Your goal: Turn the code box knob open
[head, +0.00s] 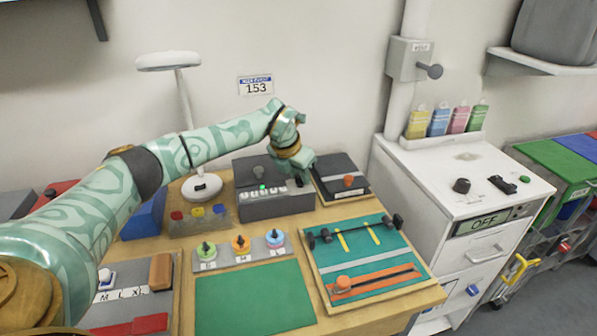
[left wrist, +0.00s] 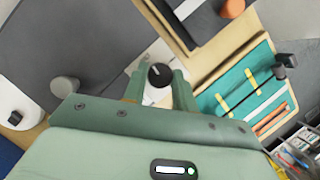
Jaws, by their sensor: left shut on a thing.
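The code box (head: 262,206) is a dark grey case on the wooden bench, with a small green light and a row of pale labels on its front. Its grey top also fills the upper left of the left wrist view (left wrist: 75,35). The black knob (left wrist: 160,75) with a white mark sits at the box's right end. My left gripper (head: 299,176) is at that end, and in the left wrist view its two green fingers (left wrist: 157,88) stand on either side of the knob, shut on it. The fingers and hand partly hide the knob in the head view. My right gripper is not in view.
A white lamp (head: 201,187) stands left of the box. A dark case with an orange knob (head: 348,182) lies close on the right. In front are a row of coloured dials (head: 241,244), a green mat (head: 255,300) and a teal tray (head: 375,245).

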